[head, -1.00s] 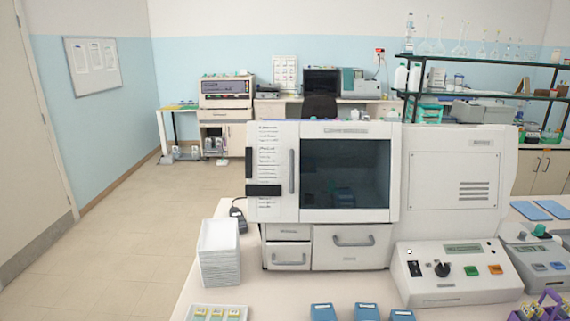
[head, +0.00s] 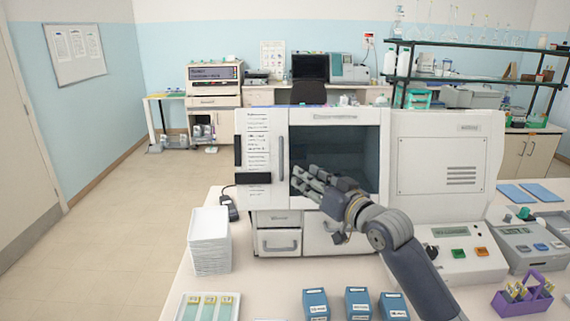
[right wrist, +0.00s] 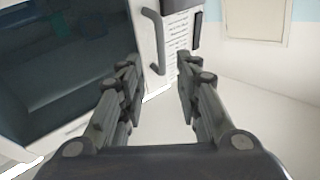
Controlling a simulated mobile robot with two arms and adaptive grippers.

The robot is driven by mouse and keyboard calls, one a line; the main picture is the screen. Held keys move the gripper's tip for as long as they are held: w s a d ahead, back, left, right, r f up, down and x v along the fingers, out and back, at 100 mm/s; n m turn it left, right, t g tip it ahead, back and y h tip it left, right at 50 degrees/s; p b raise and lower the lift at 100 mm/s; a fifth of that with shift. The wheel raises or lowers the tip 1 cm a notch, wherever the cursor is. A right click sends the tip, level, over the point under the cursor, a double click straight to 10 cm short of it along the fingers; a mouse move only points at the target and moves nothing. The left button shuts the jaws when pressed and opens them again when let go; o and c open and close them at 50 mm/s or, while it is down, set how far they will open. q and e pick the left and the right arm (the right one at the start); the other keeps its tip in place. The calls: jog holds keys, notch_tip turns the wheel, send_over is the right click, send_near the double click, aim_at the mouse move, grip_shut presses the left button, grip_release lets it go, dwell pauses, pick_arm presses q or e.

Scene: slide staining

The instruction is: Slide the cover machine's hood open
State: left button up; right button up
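The cover machine (head: 325,118) is a white box on the table, with a dark window (head: 360,150) across its front. A grey upright handle (head: 281,158) stands left of the window, and it also shows in the right wrist view (right wrist: 152,40). My right gripper (head: 310,181) is in front of the window, a little right of the handle and apart from it. Its fingers are open and empty in the right wrist view (right wrist: 158,76), with the handle beyond them. The arm hides part of the window and the machine's lower drawers. My left gripper is not in view.
A stack of white trays (head: 210,240) stands left of the machine. Blue boxes (head: 358,303), a slide tray (head: 208,307) and a purple rack (head: 523,297) are near the front edge. A control panel (head: 455,252) is at the right.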

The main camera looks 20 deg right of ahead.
aim_at(283, 163)
jog(key=p+x, duration=0.3)
jog(key=x, duration=0.5)
jog(key=shift+w+a, duration=0.1)
jog(key=shift+p+x, duration=0.3)
jog(key=shift+x, duration=0.8)
jog(key=shift+f, duration=0.2)
grip_shut()
